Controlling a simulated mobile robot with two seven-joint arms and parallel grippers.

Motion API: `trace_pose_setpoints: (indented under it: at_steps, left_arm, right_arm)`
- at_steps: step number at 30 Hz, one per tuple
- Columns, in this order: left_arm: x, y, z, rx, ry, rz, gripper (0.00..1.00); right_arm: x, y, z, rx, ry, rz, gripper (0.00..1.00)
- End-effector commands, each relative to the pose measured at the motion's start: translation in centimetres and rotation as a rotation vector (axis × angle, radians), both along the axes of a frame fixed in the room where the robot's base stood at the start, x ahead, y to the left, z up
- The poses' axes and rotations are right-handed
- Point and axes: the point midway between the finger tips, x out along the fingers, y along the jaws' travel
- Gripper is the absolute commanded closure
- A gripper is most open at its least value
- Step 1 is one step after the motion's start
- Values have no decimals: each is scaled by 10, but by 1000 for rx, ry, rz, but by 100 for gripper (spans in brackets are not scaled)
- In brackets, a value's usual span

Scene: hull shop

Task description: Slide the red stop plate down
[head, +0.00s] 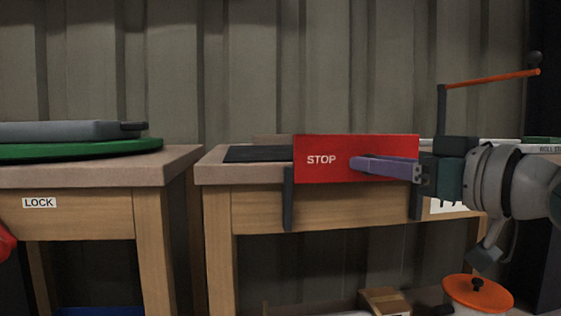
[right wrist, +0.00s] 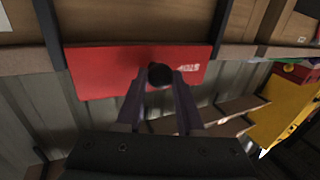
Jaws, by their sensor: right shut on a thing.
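The red stop plate (head: 321,173), marked STOP, stands upright at the front of the right bench, between two dark vertical rails (head: 288,200). Its top edge rises above the bench top and its lower edge overlaps the bench front. My right gripper (head: 356,164) reaches in from the right with purple fingers in front of the plate. In the right wrist view the plate (right wrist: 100,75) appears upside down, and a dark round knob (right wrist: 159,73) on it sits between the fingertips of my shut right gripper (right wrist: 160,80).
A left bench (head: 90,175) with a LOCK label carries a green disc (head: 80,150) and a grey flat case (head: 60,131). A black mat (head: 258,154) lies on the right bench. An orange-lidded container (head: 477,293) stands low at right. A gap separates the benches.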

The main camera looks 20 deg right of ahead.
Motion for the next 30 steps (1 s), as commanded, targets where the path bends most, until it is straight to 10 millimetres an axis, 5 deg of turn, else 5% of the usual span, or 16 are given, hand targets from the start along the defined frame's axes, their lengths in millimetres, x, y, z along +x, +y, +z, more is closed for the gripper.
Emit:
trace_pose_setpoints:
  at_steps: [11, 21, 22, 30]
  left_arm:
    - [0, 0, -18, 0, 0, 0, 50]
    - [0, 0, -17, 0, 0, 0, 50]
    - [0, 0, -17, 0, 0, 0, 50]
    - [0, 0, -17, 0, 0, 0, 50]
  right_arm:
    - [0, 0, -48, 2, 3, 1, 100]
    - [0, 0, -53, 0, 10, 0, 100]
    - [0, 0, -53, 0, 12, 0, 60]
    - [0, 0, -51, 0, 4, 0, 53]
